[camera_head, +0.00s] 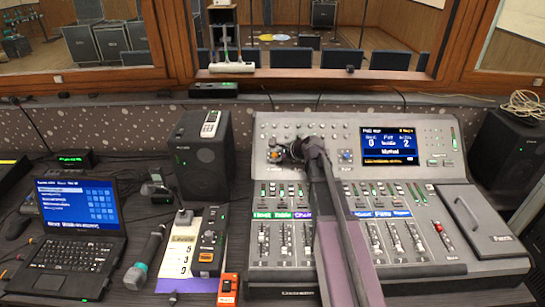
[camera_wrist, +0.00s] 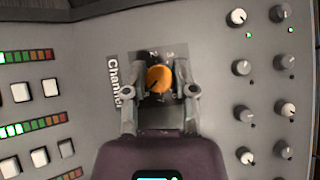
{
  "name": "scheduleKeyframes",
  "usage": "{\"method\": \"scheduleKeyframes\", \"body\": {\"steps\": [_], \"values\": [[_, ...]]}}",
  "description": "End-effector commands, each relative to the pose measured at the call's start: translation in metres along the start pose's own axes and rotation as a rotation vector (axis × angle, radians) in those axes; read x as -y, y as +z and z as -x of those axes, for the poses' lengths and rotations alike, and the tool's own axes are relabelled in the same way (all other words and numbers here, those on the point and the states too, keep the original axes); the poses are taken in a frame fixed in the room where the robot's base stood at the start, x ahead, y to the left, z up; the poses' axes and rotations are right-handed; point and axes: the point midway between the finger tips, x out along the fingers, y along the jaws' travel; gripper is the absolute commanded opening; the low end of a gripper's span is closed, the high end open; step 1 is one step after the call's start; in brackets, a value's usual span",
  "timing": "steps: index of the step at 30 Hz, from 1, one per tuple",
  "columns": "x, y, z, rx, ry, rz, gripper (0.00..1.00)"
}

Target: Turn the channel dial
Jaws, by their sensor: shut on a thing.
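The channel dial (camera_wrist: 158,79) is an orange round knob with a dark pointer line, set in a dark plate with white numbers. The printed word "Channel" stands beside it in the wrist view. My gripper (camera_wrist: 160,90) has one finger on each side of the dial and is shut on it. In the head view my gripper (camera_head: 285,152) reaches to the upper left of the mixing console (camera_head: 490,262), and the dial is mostly hidden there. The pointer's exact number is too small to read.
Small grey and white knobs (camera_wrist: 241,67) stand right of the dial in the wrist view, and lit buttons (camera_wrist: 20,92) stand left. The console's screen (camera_head: 390,146) is at its upper right. A speaker (camera_head: 203,155), laptop (camera_head: 75,235) and microphone (camera_head: 147,258) stand to the left.

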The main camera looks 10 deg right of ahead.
Motion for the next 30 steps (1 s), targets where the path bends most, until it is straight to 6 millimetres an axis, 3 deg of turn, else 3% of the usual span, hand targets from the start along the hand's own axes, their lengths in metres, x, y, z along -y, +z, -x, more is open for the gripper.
{"method": "scheduleKeyframes", "body": {"steps": [6, 7, 10, 23, 28, 30], "values": [[0.004, 0.0, -0.001, 0.001, -0.008, -0.002, 0.0], [0.004, 0.0, -0.001, 0.001, -0.008, -0.002, 0.39], [0.003, 0.0, -0.001, 0.001, -0.007, -0.002, 0.68], [0.001, 0.0, 0.0, 0.0, -0.003, 0.004, 0.7], [0.002, 0.009, 0.0, -0.002, -0.02, 0.055, 0.7], [-0.006, 0.014, 0.001, -0.01, -0.001, 0.107, 0.7]]}}
